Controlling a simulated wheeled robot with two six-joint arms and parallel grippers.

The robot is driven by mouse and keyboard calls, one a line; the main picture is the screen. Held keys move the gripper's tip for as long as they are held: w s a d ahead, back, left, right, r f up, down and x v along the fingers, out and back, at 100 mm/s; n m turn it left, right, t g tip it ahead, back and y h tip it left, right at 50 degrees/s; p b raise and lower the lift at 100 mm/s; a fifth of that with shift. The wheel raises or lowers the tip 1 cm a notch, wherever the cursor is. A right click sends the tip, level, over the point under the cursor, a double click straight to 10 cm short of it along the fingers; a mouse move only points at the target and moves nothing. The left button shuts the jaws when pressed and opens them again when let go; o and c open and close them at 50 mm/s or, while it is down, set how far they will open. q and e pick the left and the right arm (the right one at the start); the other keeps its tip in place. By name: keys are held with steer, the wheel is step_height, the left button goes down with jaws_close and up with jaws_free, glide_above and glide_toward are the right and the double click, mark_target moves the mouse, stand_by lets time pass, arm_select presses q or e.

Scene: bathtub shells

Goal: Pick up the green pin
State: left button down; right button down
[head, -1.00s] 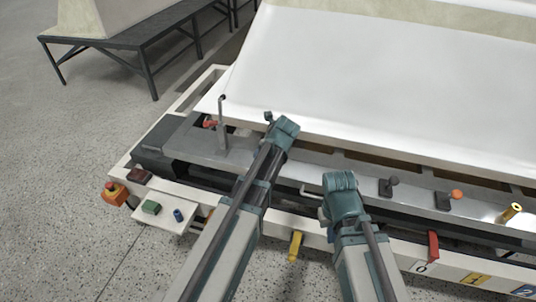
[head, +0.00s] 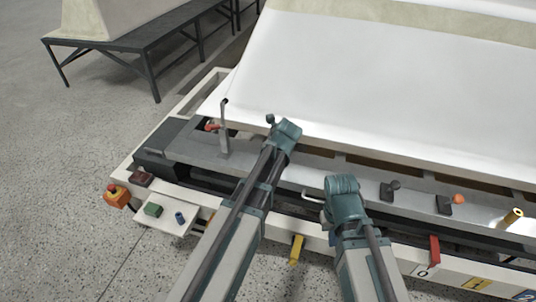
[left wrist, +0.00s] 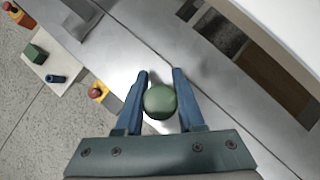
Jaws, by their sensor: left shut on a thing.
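The green pin (left wrist: 160,101) shows in the left wrist view as a round green head over the grey metal surface. The two blue fingers of my left gripper (left wrist: 157,98) are on either side of it, shut on it. The pin's lower part is hidden under its head. In the head view my left wrist hides the fingers and most of the pin's place. My right gripper (head: 334,228) points down at the front edge of the machine. Its wrist covers most of it, so its fingers cannot be made out.
A large white shell (head: 380,80) slopes up behind the metal rail. An upright metal post (head: 224,130) stands left of my left wrist. Dark clamps and a yellow peg (head: 511,217) are at the right.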

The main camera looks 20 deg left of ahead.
step_height(320, 180, up, 10)
steer(key=p, duration=0.9)
